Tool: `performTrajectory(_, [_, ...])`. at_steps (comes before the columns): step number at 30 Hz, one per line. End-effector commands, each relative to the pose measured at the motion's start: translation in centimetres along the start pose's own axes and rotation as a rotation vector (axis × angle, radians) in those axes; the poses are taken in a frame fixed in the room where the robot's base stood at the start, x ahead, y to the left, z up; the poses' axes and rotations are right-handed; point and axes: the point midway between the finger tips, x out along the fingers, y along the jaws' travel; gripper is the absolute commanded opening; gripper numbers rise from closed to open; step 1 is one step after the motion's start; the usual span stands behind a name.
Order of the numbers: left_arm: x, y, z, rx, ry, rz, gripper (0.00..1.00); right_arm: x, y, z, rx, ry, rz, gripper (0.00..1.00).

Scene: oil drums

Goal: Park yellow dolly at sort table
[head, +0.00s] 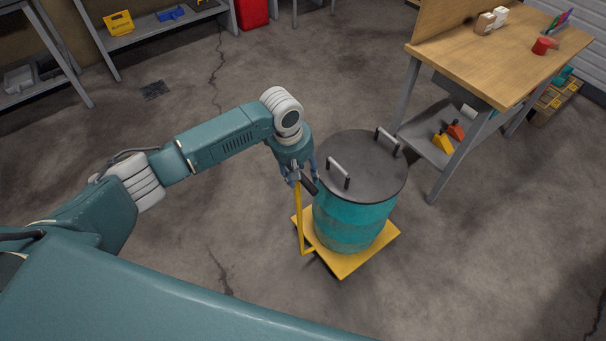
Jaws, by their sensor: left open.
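The yellow dolly (342,267) stands on the concrete floor near the middle of the head view. A teal drum (350,222) with a dark lid (362,167) and two grey lid handles stands on it. The dolly's yellow post rises at the drum's left side to a dark handle grip (307,183). My left gripper (302,180) is open at that grip, pointing down, with its fingers around or beside it; I cannot tell if they touch. The wooden-topped table (500,60) is at the upper right, apart from the dolly. My right gripper is not in view.
The table's metal leg (450,172) and lower shelf (422,143) lie just right of the drum. A red cup (543,46) and small blocks are on the tabletop. Shelves and a red bin (251,13) line the back. The floor left and right of the dolly is clear.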

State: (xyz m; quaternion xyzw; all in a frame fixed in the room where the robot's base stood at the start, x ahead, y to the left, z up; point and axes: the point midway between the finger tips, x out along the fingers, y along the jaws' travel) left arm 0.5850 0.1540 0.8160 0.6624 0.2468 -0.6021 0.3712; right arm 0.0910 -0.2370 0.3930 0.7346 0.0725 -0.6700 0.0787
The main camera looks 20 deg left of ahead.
Motion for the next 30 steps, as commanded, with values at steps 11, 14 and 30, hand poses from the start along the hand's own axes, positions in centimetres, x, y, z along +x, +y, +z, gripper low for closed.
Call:
performTrajectory(11, [1.52, 0.01, 0.04, 0.001, 0.0, 0.001, 0.46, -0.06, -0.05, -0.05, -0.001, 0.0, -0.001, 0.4])
performTrajectory(14, [1.51, 0.01, 0.04, 0.001, 0.0, 0.0, 0.44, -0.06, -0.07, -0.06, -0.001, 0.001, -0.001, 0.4])
performTrajectory(30, [1.21, 0.03, 0.06, 0.0, 0.0, -0.001, 0.0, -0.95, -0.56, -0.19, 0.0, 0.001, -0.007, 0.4])
